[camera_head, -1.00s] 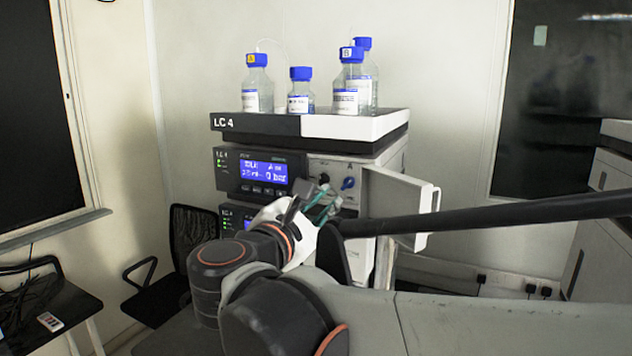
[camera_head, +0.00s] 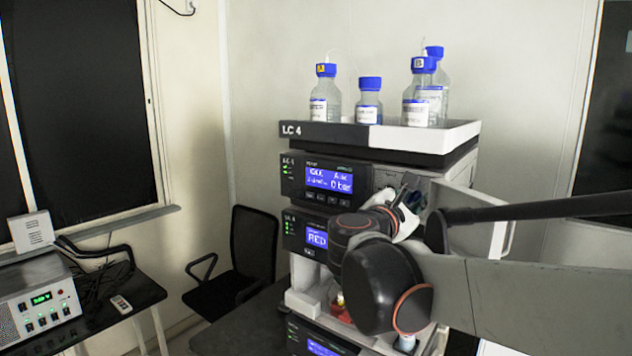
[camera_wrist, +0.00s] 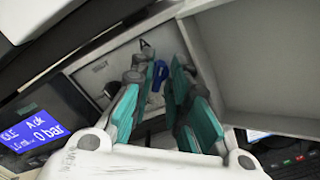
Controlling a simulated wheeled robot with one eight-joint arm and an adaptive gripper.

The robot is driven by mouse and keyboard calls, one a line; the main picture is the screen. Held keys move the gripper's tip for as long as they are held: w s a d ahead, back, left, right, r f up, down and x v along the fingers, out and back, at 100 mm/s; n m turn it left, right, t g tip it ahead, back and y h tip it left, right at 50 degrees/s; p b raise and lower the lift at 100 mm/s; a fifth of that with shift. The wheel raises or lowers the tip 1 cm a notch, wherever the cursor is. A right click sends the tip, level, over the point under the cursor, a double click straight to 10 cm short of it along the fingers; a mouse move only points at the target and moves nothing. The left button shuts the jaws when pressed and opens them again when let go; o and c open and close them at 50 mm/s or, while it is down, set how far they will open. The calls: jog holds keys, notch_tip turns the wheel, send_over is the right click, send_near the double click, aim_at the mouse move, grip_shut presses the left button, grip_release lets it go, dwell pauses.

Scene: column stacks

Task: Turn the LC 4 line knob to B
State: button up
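The LC 4 stack (camera_head: 300,130) stands in the middle of the head view, its name on the dark strip under the bottles. In the wrist view a blue knob (camera_wrist: 159,72) shows on the pale panel (camera_wrist: 118,62) beside the display. My gripper (camera_wrist: 157,82) has its teal fingers apart, with the blue knob seen in the gap between them. I cannot tell whether the fingers touch it. In the head view my gripper (camera_head: 408,192) is at the panel and hides the knob.
An open white door (camera_head: 505,215) stands out on the panel's right, close to my gripper; it also shows in the wrist view (camera_wrist: 265,60). Several blue-capped bottles (camera_head: 326,95) stand on top. A chair (camera_head: 255,245) and a table with an instrument (camera_head: 40,300) are at left.

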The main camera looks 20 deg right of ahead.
grip_shut()
jog(key=shift+m, duration=0.3)
jog(key=m, duration=0.4)
jog(key=shift+m, duration=0.3)
jog(key=m, duration=0.4)
jog(key=shift+f+m+p, duration=0.2)
jog(key=shift+m+p, duration=0.1)
dwell(0.4)
grip_release()
jog(key=shift+s, duration=0.1)
